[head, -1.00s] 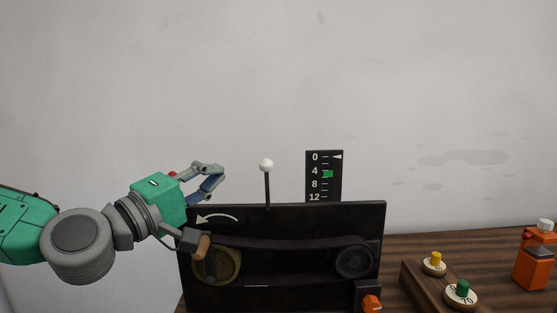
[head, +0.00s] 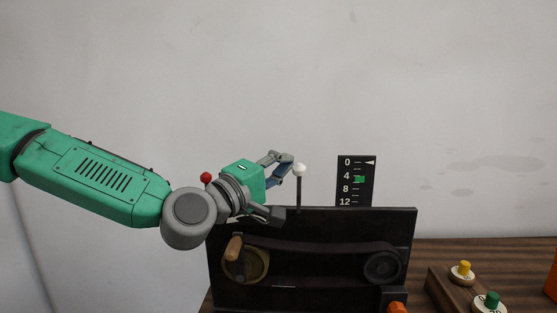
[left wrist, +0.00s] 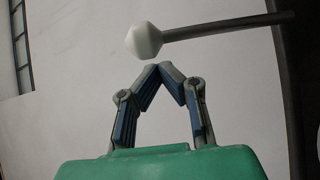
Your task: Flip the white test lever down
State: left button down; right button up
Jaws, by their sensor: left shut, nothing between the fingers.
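The test lever is a dark rod with a white knob (head: 299,169), standing upright behind the top edge of the black dynamo panel (head: 330,222). My left gripper (head: 291,164) is shut and empty, its fingertips right beside the knob on its left in the head view. In the left wrist view the closed fingertips (left wrist: 165,70) point at the white knob (left wrist: 143,41), which lies just past them with its rod running off to the right. I cannot tell whether they touch. My right gripper is not in view.
The panel carries a belt over two pulleys, with a wooden crank handle (head: 233,248). A red knob (head: 206,177) shows behind my left arm. A black scale (head: 356,190) with a green marker stands behind. Yellow (head: 462,267) and green (head: 491,300) knobs sit at right.

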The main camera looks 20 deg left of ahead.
aim_at(299, 174)
pick_arm(q)
jog(key=s+m+h+b, duration=0.1)
jog(key=s+b, duration=0.1)
jog(key=b, duration=0.2)
jog(key=s+d+f+m+t+h+b, duration=0.1)
jog(key=b, duration=0.3)
jog(key=s+f+m+t+h+b, duration=0.1)
jog(key=s+m+b, duration=0.1)
jog(key=b, duration=0.2)
jog(key=shift+s+d+f+h, duration=0.25)
jog(key=shift+s+d+h, duration=0.05)
jog(key=shift+d, duration=0.1)
jog(key=shift+s+d+f, duration=0.1)
jog(key=shift+s, duration=0.2)
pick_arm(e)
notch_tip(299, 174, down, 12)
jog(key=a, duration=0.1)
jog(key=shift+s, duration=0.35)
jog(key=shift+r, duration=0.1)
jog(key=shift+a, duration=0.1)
